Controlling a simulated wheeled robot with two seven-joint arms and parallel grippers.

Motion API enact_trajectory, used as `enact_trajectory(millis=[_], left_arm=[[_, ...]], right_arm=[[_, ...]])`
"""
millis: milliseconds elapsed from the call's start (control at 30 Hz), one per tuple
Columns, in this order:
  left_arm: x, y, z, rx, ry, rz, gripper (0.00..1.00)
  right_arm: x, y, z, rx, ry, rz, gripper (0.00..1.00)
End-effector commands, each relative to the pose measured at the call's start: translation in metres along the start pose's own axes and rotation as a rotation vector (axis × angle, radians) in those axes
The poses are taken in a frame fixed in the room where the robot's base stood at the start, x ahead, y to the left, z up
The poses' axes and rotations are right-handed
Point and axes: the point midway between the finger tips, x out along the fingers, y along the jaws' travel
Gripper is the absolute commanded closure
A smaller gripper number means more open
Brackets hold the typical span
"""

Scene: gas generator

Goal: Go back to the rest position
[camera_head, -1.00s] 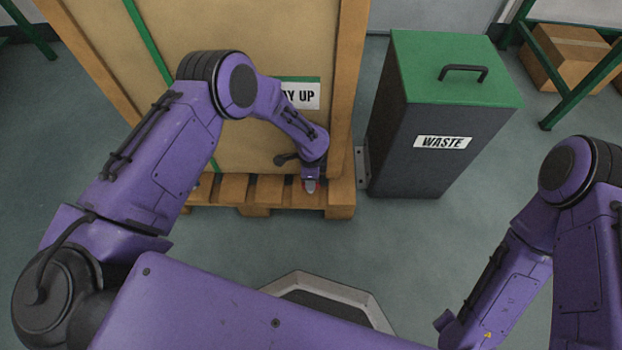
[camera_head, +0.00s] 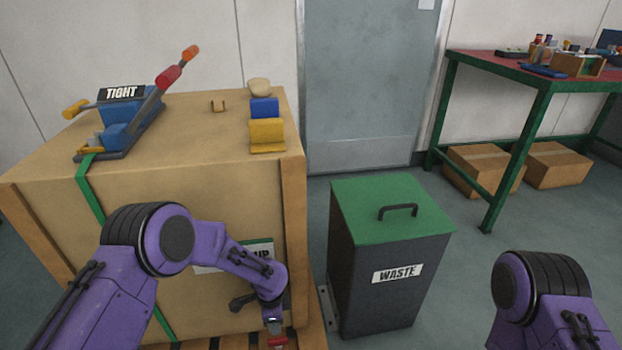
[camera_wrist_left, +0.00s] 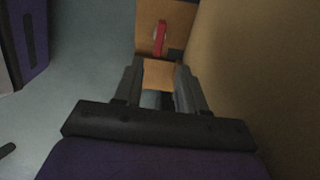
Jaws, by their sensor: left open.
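My left gripper (camera_head: 274,332) points down at the lower front of the large tan crate (camera_head: 210,165), close to the wooden pallet (camera_head: 312,336). In the left wrist view my left gripper (camera_wrist_left: 160,85) is open, with nothing between its fingers. A small red piece (camera_wrist_left: 160,38) shows beyond the fingertips against orange-brown wood, apart from them; it also shows below the gripper in the head view (camera_head: 278,342). My right arm (camera_head: 545,300) shows at the lower right, but its gripper is out of view.
A waste bin (camera_head: 375,270) with a closed green lid stands right of the crate. A blue tensioner (camera_head: 125,120) and yellow and blue blocks (camera_head: 266,135) sit on the crate. A red-topped bench (camera_head: 500,68) stands at the back right. Grey floor lies open right of the bin.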

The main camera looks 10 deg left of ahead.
Motion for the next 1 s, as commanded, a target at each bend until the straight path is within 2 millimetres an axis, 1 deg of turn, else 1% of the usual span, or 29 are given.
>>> enact_trajectory(millis=[67, 133, 167, 200, 233, 267, 300, 367, 400, 467, 500, 567, 600, 667, 700, 733, 767, 800, 967, 1000], left_arm=[[0.010, 0.014, 0.002, -0.057, 0.023, 0.015, 0.60], [0.028, 0.040, 0.007, -0.197, 0.074, 0.036, 0.60], [0.038, 0.056, 0.012, -0.288, 0.100, 0.047, 0.60], [0.050, 0.079, 0.020, -0.433, 0.134, 0.059, 0.60], [0.058, 0.096, 0.028, -0.552, 0.156, 0.061, 0.60], [0.064, 0.112, 0.037, -0.672, 0.173, 0.058, 0.60], [0.069, 0.130, 0.051, -0.825, 0.189, 0.046, 0.60], [0.073, 0.153, 0.074, -1.033, 0.201, 0.013, 0.60], [0.074, 0.167, 0.091, -1.158, 0.203, -0.017, 0.60], [0.071, 0.185, 0.115, -1.322, 0.202, -0.071, 0.60], [0.068, 0.196, 0.132, -1.421, 0.197, -0.113, 0.60], [0.060, 0.211, 0.157, -1.554, 0.190, -0.180, 0.60], [0.054, 0.221, 0.173, -1.634, 0.184, -0.231, 0.60], [0.042, 0.235, 0.197, -1.742, 0.177, -0.312, 0.60], [0.034, 0.243, 0.213, -1.804, 0.172, -0.368, 0.60], [0.027, 0.250, 0.224, -1.847, 0.169, -0.412, 0.60], [0.014, 0.253, 0.231, -1.876, 0.171, -0.443, 0.60], [-0.010, 0.249, 0.227, -1.868, 0.180, -0.435, 0.60], [-0.060, 0.248, 0.226, -1.863, 0.180, -0.431, 0.60], [-0.074, 0.248, 0.226, -1.862, 0.180, -0.431, 0.60]], right_arm=[[0.000, 0.000, 0.000, 0.000, 0.000, 0.000, 0.57], [0.000, 0.000, 0.000, 0.000, 0.000, 0.000, 0.57], [0.000, 0.000, 0.000, 0.000, 0.000, 0.000, 0.57], [0.000, 0.000, 0.000, 0.000, 0.000, 0.000, 0.57], [0.000, 0.000, 0.000, 0.000, 0.000, 0.000, 0.57], [0.000, 0.000, 0.000, 0.000, 0.000, 0.000, 0.57], [0.000, 0.000, 0.000, 0.000, 0.000, 0.000, 0.57], [0.000, 0.000, 0.000, 0.000, 0.000, 0.000, 0.57], [0.000, 0.000, 0.000, 0.000, 0.000, 0.000, 0.57], [0.000, 0.000, 0.000, 0.000, 0.000, 0.000, 0.57], [0.000, 0.000, 0.000, 0.000, 0.000, 0.000, 0.57], [0.000, 0.000, 0.000, 0.000, 0.000, 0.000, 0.57], [0.000, 0.000, 0.000, 0.000, 0.000, 0.000, 0.57], [0.000, 0.000, 0.000, 0.000, 0.000, 0.000, 0.57], [0.000, 0.000, 0.000, 0.000, 0.000, 0.000, 0.57], [0.000, 0.000, 0.000, 0.000, 0.000, 0.000, 0.57], [-0.007, 0.001, -0.003, 0.000, 0.000, 0.000, 0.57], [-0.030, 0.003, -0.012, 0.000, -0.001, 0.000, 0.57], [-0.078, 0.007, -0.032, 0.000, 0.001, 0.000, 0.57], [-0.091, 0.008, -0.038, 0.000, 0.000, 0.000, 0.57]])
